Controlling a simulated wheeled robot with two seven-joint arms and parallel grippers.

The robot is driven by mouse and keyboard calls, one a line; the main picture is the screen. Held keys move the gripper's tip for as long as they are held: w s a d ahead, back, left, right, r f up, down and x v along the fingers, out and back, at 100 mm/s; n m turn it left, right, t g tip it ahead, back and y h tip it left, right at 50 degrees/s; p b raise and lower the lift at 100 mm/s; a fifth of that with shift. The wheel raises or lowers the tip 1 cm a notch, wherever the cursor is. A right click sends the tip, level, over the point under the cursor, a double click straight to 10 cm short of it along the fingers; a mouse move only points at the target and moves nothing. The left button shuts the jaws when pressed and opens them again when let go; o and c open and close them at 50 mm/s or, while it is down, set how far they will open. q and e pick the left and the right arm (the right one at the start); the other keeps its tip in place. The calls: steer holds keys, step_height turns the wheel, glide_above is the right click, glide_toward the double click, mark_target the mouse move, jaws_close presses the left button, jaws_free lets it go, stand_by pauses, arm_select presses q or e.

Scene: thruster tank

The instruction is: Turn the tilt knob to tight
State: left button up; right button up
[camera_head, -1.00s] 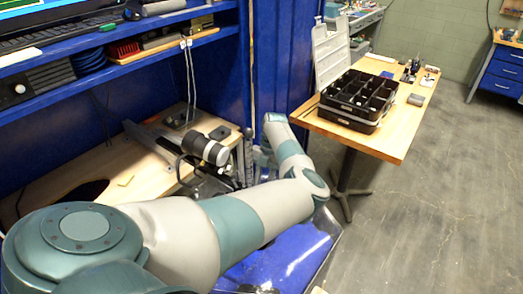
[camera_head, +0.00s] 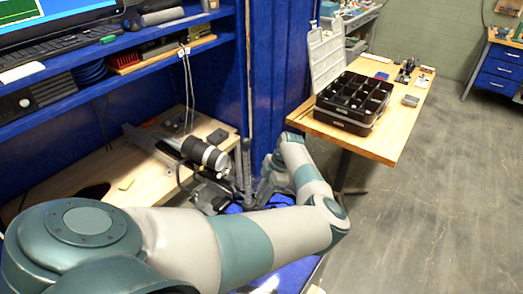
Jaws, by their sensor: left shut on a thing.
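The thruster (camera_head: 204,153), a grey and black cylinder, sits on a metal arm above the wooden bench. Its mount, with a dark upright post (camera_head: 246,165), stands just right of it. My left arm comes in from the left, bends at the right and reaches back toward this mount. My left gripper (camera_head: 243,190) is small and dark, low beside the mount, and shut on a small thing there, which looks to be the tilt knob. The knob itself is too hidden to make out, as are the fingertips. My right gripper is out of view.
A blue tank (camera_head: 292,278) lies below my left forearm, partly covered by it. A wooden table (camera_head: 392,140) with a black parts case (camera_head: 352,103) stands at the right. A blue shelf (camera_head: 110,78) overhangs the bench. The floor at right is clear.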

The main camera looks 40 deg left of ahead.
arm_select(q)
steer(key=shift+d+m+p, duration=0.1)
steer(key=shift+m+p, duration=0.4)
steer(key=shift+m, duration=0.3)
steer(key=shift+t, duration=0.3)
steer(key=o, duration=1)
steer(key=shift+o, duration=0.2)
steer(key=shift+r, duration=0.1)
steer(key=b+v, duration=0.6)
steer(key=v, duration=1.1)
steer(key=shift+w+d+b, duration=0.2)
steer(key=shift+d+b, duration=0.1)
steer(key=shift+b, duration=0.05)
